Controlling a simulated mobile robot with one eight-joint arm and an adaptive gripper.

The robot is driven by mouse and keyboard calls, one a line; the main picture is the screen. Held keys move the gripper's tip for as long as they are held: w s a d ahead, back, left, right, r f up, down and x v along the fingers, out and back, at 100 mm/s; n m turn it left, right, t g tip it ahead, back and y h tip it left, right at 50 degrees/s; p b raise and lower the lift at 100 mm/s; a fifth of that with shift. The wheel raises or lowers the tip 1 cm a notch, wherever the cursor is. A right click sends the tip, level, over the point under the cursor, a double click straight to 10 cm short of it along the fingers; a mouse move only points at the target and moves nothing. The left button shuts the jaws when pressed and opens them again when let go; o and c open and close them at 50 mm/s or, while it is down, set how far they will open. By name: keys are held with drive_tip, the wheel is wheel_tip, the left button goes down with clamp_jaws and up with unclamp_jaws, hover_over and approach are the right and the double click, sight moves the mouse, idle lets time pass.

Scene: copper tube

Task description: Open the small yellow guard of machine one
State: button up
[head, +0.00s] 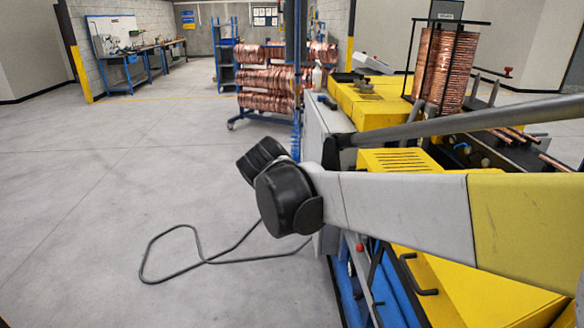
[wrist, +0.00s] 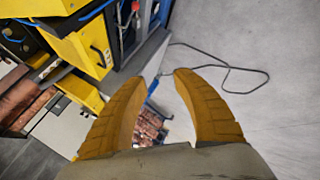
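Machine one, a yellow and grey unit, stands at the right of the head view. A yellow panel with a black handle (head: 455,290) is at its lower front, partly behind my arm. A yellow panel with a black handle (wrist: 82,48) also shows at the upper left of the wrist view and looks closed. I cannot tell for certain whether these are the same guard. My gripper (wrist: 160,77) is open and empty in the wrist view, its two yellow fingers apart. It is to the right of and below that panel in the picture, not touching it. The head view does not show my gripper.
A black cable (head: 205,260) loops on the floor beside the machine. A blue rack of copper coils (head: 272,80) stands behind, and a copper coil stack (head: 440,68) stands on the machine. The grey floor (head: 150,180) at left is open. Workbenches (head: 140,50) stand far off.

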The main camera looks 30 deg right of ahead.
drive_tip(key=w+d+f+g+h, duration=0.2)
drive_tip(key=w+d+h, duration=0.2)
drive_tip(key=w+d, duration=0.4)
drive_tip(key=w+d+f+g+h, duration=0.1)
drive_tip(key=w+d+f+h, duration=0.2)
drive_tip(key=w+d, duration=0.55)
drive_tip(key=s+d+f+m+g+h+b, duration=0.15)
drive_tip(key=d+f+g+h, duration=0.35)
drive_tip(key=d+f, duration=0.55)
drive_tip(key=shift+n+t+h, duration=0.25)
drive_tip(key=shift+t+h, duration=0.15)
drive_tip(key=shift+h, duration=0.3)
drive_tip(key=shift+s+d+r+b, duration=0.15)
drive_tip(key=shift+d+r+b, duration=0.3)
drive_tip(key=shift+d, duration=1.35)
drive_tip(key=shift+s+d+r+b, duration=0.2)
drive_tip(key=shift+d+r+b, duration=0.25)
drive_tip(key=shift+d, duration=1.4)
drive_tip(key=shift+s+d+r+b, duration=0.15)
drive_tip(key=shift+d+r+b, duration=0.3)
drive_tip(key=shift+d, duration=1.35)
clamp_jaws()
